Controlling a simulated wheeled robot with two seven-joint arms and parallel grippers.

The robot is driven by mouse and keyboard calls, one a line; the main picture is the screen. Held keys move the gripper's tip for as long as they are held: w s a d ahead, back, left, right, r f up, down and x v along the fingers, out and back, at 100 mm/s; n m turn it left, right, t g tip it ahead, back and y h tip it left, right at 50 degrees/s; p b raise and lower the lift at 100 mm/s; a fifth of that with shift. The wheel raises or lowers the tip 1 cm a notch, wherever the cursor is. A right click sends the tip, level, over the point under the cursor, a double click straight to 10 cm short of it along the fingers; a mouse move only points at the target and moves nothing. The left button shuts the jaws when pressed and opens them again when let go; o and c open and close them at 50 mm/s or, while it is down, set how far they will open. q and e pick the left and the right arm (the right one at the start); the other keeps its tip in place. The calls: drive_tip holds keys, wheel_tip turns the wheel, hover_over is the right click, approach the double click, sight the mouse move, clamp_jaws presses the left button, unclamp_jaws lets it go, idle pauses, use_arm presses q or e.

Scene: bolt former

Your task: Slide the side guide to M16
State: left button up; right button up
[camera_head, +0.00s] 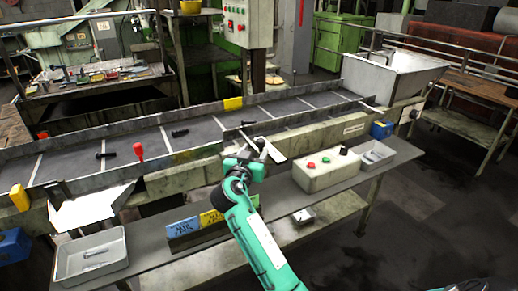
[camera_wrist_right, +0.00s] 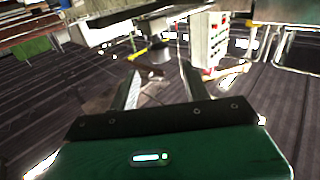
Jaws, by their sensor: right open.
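The belt table (camera_head: 75,158) runs across the head view between low metal side rails. I cannot tell for certain which part is the side guide; a thin metal bar (camera_head: 240,131) lies over the belt just behind my right gripper. My right gripper (camera_head: 266,150) is at the near rail, with its fingers apart. In the right wrist view the open fingers (camera_wrist_right: 160,88) have nothing clearly between them; a dark round knob-like part (camera_wrist_right: 157,53) shows beyond them. A blue plate (camera_head: 182,228) and a yellow plate (camera_head: 211,217) stand on the front shelf; their lettering is hard to read. My left gripper is not in view.
Black bolts (camera_head: 105,155) lie on the belt. A button box (camera_head: 325,170) and a small tray (camera_head: 376,155) sit right of my arm; a grey tray (camera_head: 90,256) sits at the left end. A metal hopper (camera_head: 385,78) is at the right.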

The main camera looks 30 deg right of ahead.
drive_tip(key=b+v, duration=0.1)
drive_tip(key=v, duration=0.6)
drive_tip(key=shift+f, duration=0.1)
